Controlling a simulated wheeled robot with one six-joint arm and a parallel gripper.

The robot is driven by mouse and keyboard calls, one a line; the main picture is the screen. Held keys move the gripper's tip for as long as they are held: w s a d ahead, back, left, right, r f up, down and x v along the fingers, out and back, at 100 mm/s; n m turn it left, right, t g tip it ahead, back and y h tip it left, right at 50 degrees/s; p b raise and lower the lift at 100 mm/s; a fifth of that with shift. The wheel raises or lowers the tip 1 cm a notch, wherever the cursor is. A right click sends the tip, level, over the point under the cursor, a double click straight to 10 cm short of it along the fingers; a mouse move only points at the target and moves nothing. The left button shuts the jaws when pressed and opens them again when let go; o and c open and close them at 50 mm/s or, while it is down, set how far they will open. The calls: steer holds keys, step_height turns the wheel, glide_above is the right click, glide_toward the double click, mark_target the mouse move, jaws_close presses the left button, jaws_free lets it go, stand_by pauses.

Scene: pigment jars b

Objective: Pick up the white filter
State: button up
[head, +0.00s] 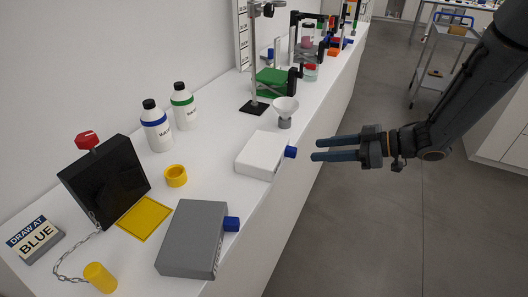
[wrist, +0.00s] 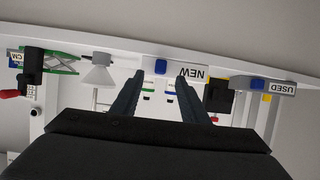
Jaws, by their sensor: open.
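The white filter (head: 262,154) is a flat white block with a blue knob on its right end, lying on the white counter near its front edge. In the wrist view its end face (wrist: 176,72) bears the upside-down word NEW, and its blue knob shows between my fingertips. My gripper (head: 312,149) is open and empty, just right of the blue knob and beyond the counter edge, its fingers pointing at the filter. It also shows in the wrist view (wrist: 160,76). I see no contact.
A grey block (head: 190,238) with a blue knob, marked USED in the wrist view (wrist: 283,87), lies nearer. A white funnel (head: 285,106) stands just behind the filter. A black box (head: 105,180), yellow ring (head: 175,176) and two bottles (head: 156,128) stand left. Open floor lies right.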

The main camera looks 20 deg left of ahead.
mark_target(296, 152)
steer(key=p+x, duration=0.1)
steer(key=x, duration=0.2)
steer(key=shift+s+a, duration=0.15)
steer(key=shift+s, duration=0.05)
steer(key=shift+p+x, duration=0.8)
steer(key=shift+x, duration=1.5)
steer(key=shift+w, duration=0.15)
jaws_close()
